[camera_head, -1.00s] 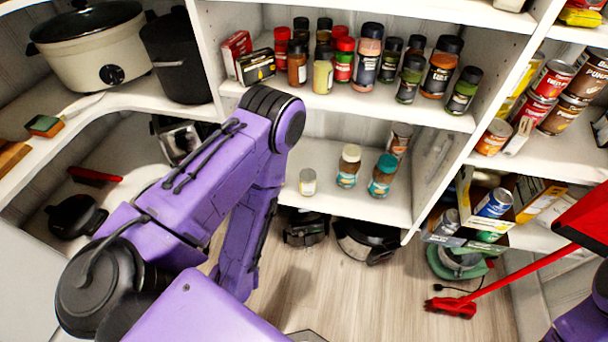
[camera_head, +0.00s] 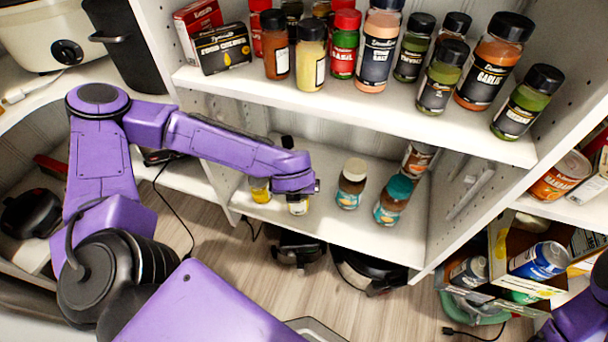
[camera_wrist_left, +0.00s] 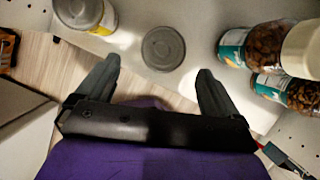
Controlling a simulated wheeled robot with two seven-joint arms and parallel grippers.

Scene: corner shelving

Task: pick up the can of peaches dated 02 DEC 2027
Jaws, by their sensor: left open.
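A small can (camera_head: 298,206) stands upright on the lower shelf, partly hidden under my left gripper (camera_head: 304,188). A second can with a yellow label (camera_head: 260,191) stands to its left, partly behind my arm. In the left wrist view a grey can lid (camera_wrist_left: 163,48) lies just ahead of the open fingertips of my left gripper (camera_wrist_left: 158,68), roughly centred between them. The yellow-labelled can (camera_wrist_left: 85,12) is at the upper left there. No date or the word peaches can be read on either can. My right gripper is out of view.
The shelf above (camera_head: 390,108) holds several spice jars. A white side panel (camera_head: 470,190) closes the right.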

